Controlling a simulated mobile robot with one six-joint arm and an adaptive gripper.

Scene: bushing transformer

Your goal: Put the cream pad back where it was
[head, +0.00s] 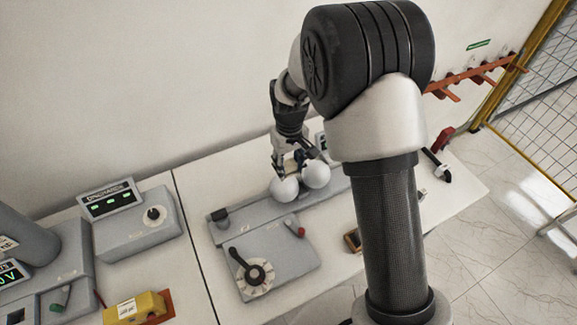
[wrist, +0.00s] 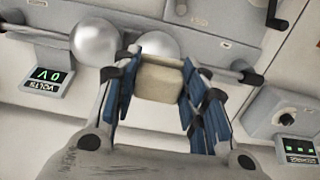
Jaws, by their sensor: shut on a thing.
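My gripper (wrist: 160,85) is shut on the cream pad (wrist: 160,80), a small pale block between its blue-lined fingers in the wrist view. In the head view my gripper (head: 297,160) is just above and behind two shiny metal spheres (head: 285,189) on the grey bench unit. The wrist view shows the spheres (wrist: 95,42) beyond the fingertips, one partly covered by a finger. I cannot clearly make out the pad in the head view. The pad's original place cannot be told from these frames.
A grey panel with a black rotary lever (head: 256,272) stands in front of the spheres. A box with a discharge display (head: 110,200) and a yellow block (head: 136,308) are to the left. A volts display (wrist: 48,75) stands near the spheres. White table (head: 197,230) lies bare between the units.

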